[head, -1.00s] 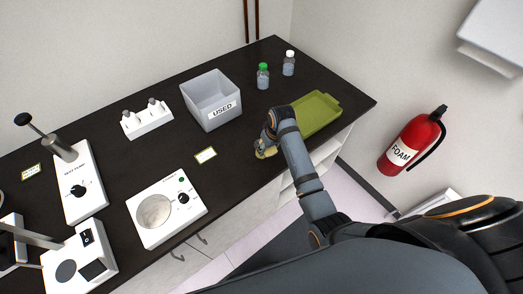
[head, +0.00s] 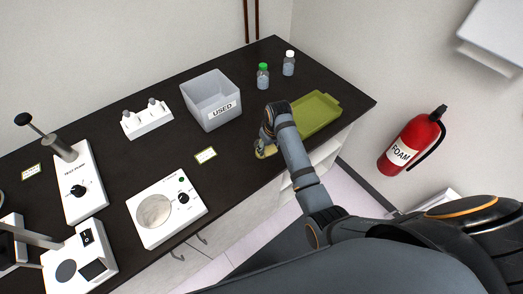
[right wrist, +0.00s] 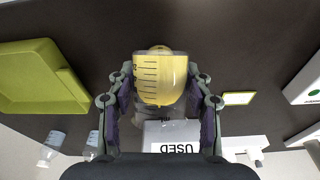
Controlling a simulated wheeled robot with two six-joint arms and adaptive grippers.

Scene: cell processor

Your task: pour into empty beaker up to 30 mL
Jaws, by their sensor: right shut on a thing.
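My right gripper (right wrist: 160,75) is shut on a clear beaker (right wrist: 160,92) with dark graduation marks and yellow contents, in the right wrist view. The level against the marks cannot be read surely. A yellow rounded part shows just beyond its upper edge; I cannot tell whether it is a second vessel. In the head view my right gripper (head: 265,146) is low over the counter's front edge, left of the green tray (head: 318,112), and my wrist mostly hides the beaker. A yellowish patch shows under the gripper. My left gripper is not in view.
A grey bin marked USED (head: 212,108) stands behind. A green-capped bottle (head: 263,76) and a white-capped bottle (head: 289,63) stand at the back right.

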